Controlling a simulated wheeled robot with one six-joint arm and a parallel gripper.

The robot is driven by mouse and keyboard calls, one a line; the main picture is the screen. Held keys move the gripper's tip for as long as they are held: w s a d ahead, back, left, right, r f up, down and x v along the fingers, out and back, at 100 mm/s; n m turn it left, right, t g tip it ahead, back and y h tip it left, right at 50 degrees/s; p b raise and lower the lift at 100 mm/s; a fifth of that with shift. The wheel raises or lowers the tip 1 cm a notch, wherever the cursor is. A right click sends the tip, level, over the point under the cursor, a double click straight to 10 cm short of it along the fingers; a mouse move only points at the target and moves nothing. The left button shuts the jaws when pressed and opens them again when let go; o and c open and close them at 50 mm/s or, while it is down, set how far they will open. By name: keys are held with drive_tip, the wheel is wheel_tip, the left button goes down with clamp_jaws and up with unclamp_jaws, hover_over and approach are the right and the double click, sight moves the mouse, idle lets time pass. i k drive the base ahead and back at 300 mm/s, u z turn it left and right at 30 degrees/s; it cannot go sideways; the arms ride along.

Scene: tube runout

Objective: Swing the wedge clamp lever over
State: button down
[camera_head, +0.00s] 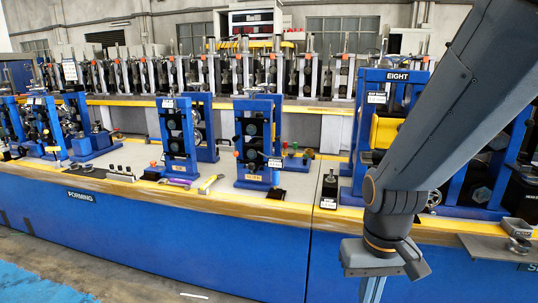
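I cannot make out for sure which part is the wedge clamp lever. A small dark upright lever on a block (330,188) stands on the bench's front ledge, left of my arm. My gripper (372,290) hangs at the bottom edge, in front of the blue bench side and below the ledge, apart from the small lever. Its tips are cut off by the frame, so its opening does not show.
The blue bench (180,235) marked FORMING runs across the view with a yellow edge. Blue roller stands (258,145) stand along it. Small tools, including a hammer (211,184), lie on the ledge. A grey shelf (495,247) juts out at right. The floor at lower left is mostly clear.

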sight(234, 139)
drive_tip(key=u, duration=0.05)
drive_tip(key=i, duration=1.15)
drive_tip(key=u, duration=0.65)
